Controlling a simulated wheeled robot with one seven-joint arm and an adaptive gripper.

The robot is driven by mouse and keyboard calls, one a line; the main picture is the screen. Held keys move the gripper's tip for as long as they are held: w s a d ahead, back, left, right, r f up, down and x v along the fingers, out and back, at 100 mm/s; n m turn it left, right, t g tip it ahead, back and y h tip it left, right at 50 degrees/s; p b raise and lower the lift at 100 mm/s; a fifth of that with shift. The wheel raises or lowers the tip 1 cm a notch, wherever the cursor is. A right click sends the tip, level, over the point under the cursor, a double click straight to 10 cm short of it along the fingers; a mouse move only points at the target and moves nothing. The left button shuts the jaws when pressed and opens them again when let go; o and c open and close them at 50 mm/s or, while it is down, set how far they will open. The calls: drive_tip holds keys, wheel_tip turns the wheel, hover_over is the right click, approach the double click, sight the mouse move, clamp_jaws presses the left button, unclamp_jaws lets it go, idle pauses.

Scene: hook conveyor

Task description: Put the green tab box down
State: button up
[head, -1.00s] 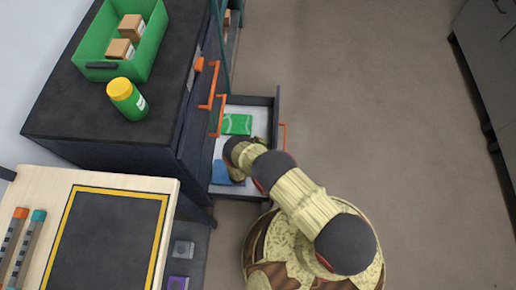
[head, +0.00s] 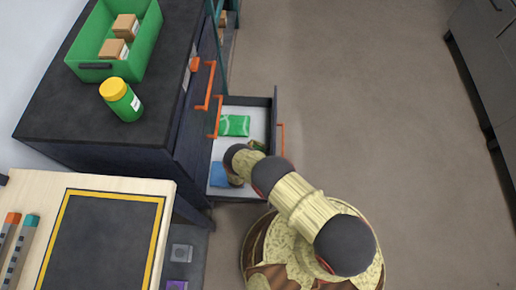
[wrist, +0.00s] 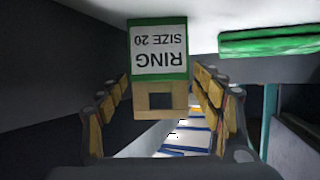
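The green tab box (wrist: 160,48) shows in the wrist view with a white label reading "RING SIZE 20" upside down. Its tan tab (wrist: 160,100) with a square hole points toward me. My gripper (wrist: 161,82) has one finger on each side of the box, with narrow gaps visible, so it looks open around it. In the head view my gripper is low inside the open drawer (head: 258,101), mostly hidden by my arm. A small dark green and tan piece (head: 258,145) shows beside my wrist there.
A bright green packet (head: 234,125) and a blue item (head: 218,175) lie in the drawer. The dark cabinet (head: 60,125) stands left, carrying a green bin (head: 98,66) and a yellow-capped green bottle (head: 121,100). A wooden table (head: 172,200) is at lower left. Floor is clear right.

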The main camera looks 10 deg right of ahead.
drive_tip(key=shift+o, duration=0.3)
drive_tip(key=shift+r, duration=0.15)
drive_tip(key=p+v, duration=0.3)
drive_tip(key=v, duration=0.9)
